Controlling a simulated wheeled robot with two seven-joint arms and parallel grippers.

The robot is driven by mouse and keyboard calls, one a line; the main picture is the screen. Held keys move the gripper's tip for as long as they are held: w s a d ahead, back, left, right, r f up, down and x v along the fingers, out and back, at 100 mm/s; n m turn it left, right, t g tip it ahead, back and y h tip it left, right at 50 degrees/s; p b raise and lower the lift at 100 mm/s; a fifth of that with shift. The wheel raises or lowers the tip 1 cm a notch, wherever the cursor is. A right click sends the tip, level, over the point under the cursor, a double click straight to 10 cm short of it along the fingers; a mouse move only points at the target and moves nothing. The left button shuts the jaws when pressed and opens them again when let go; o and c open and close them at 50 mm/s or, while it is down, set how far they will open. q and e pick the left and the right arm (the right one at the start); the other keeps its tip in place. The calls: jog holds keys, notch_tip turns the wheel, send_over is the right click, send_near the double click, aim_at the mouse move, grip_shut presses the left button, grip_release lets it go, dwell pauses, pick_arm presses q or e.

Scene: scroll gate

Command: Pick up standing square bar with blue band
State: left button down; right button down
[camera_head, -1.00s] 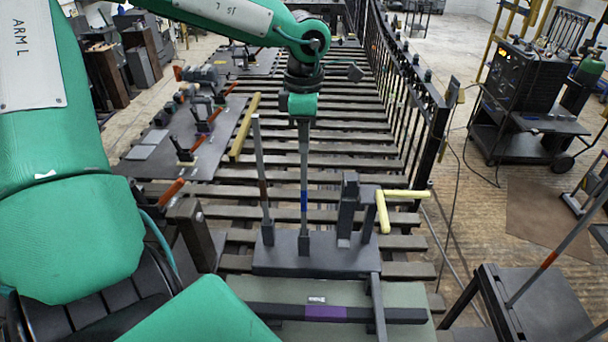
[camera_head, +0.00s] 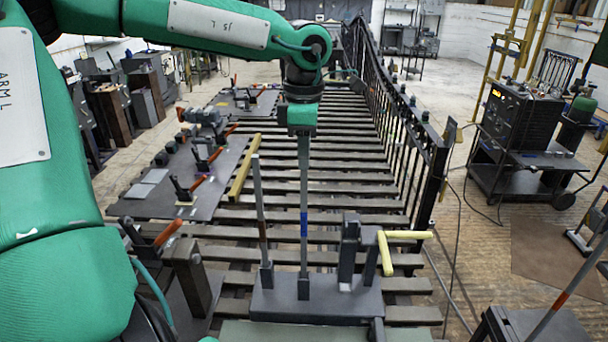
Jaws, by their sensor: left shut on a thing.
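The standing square bar with a blue band (camera_head: 304,190) is a thin grey upright bar, its blue band a little above mid-height of the holder block. My left gripper (camera_head: 302,130) comes down from above and is shut on the bar's top end, which it hides. The bar's foot appears to stand in a short socket on the dark holder block (camera_head: 338,306). My right gripper is not in view.
A second upright bar with a reddish-brown band (camera_head: 261,220) stands just left in the same block. A dark clamp-like post (camera_head: 348,250) and yellow bars (camera_head: 385,254) are to the right. The slatted table (camera_head: 335,160) extends behind, bordered by a black railing (camera_head: 420,150).

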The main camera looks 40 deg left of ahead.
pick_arm(q)
notch_tip(320, 180, up, 15)
jog(key=b, duration=0.2)
jog(key=shift+f, duration=0.15)
dwell(0.3)
dwell(0.4)
